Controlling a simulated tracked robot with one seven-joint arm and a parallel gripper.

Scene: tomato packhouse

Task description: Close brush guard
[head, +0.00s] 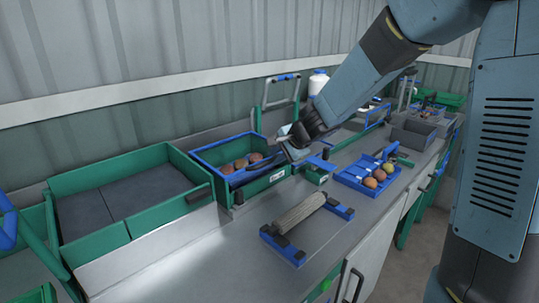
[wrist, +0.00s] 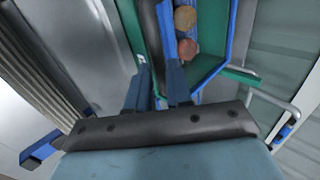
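No part is clearly recognisable as the brush guard. An upright hooped frame with a blue grip (head: 283,77) stands raised behind a blue-rimmed green bin (head: 268,184), and may be it. The hoop also shows at the right of the wrist view (wrist: 277,100). A rough roller, perhaps the brush (head: 299,213), lies on the bench between blue end pieces. My gripper (head: 284,150) is over the bin's right side, apart from the hoop. In the wrist view its fingers (wrist: 158,68) stand apart, with a dark strip showing between them; contact with it cannot be told.
Round fruits (wrist: 186,32) lie in the bin. A blue tray (head: 357,183) with several fruits sits right of the roller. A large green tray (head: 165,228) is at left. Grey bins (head: 412,134) stand further back. The bench front beside the roller is clear.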

